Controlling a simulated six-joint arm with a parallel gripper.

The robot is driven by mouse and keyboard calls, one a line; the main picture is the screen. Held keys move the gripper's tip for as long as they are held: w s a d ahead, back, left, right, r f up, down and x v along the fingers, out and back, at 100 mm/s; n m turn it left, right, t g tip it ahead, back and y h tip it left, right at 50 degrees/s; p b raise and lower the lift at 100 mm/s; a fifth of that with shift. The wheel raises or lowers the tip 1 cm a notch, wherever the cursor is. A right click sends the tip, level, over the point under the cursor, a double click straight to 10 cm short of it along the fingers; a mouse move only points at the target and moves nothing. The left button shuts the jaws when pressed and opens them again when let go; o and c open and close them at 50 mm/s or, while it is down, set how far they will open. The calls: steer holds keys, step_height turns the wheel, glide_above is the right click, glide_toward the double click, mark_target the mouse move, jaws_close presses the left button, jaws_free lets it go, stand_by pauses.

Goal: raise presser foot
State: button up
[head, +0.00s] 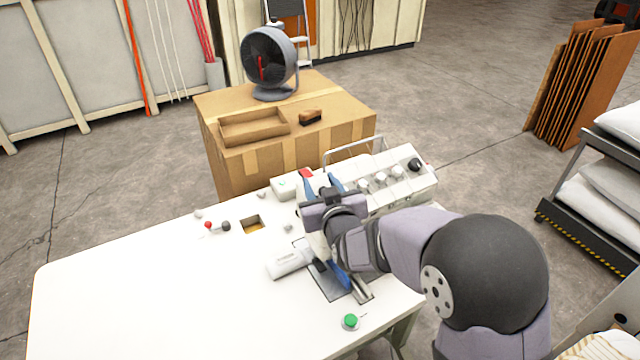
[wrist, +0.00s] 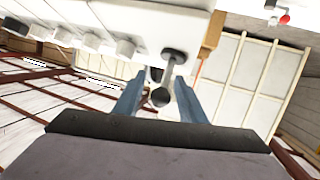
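The white sewing machine (head: 385,180) stands on the right part of the white table and is partly hidden by my arm. My gripper (head: 324,180) is at its near left side, with its blue fingers pointing away from the head camera. In the wrist view, my gripper (wrist: 160,92) has its two fingers apart. A thin grey lever with a dark round knob (wrist: 160,97) hangs from the machine's underside, and the knob appears between the fingers, with gaps on both sides. The presser foot itself cannot be made out clearly; a metal part (head: 361,290) shows near the dark plate below my arm.
A white cylindrical part (head: 290,262) lies beside the dark plate. A green button (head: 350,321) is at the table's near edge. The left of the white table (head: 130,290) is clear.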

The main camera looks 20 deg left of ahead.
steer(key=shift+b+v, duration=1.45)
steer(key=shift+v, duration=2)
steer(key=shift+w+f+t+y+b, duration=0.1)
steer(key=shift+f+t+y+b, duration=0.2)
steer(key=shift+f+t+b, duration=0.55)
steer(key=shift+r+y+b, duration=0.2)
steer(key=shift+y+b, duration=0.2)
steer(key=shift+b, duration=0.35)
steer(key=shift+r+t, duration=0.2)
steer(key=shift+t, duration=0.15)
steer(key=shift+a+r, duration=0.1)
steer(key=p+x, duration=0.3)
steer(key=x, duration=0.2)
steer(key=shift+w, duration=0.1)
steer(key=shift+p+x, duration=0.3)
steer(key=shift+x, duration=0.65)
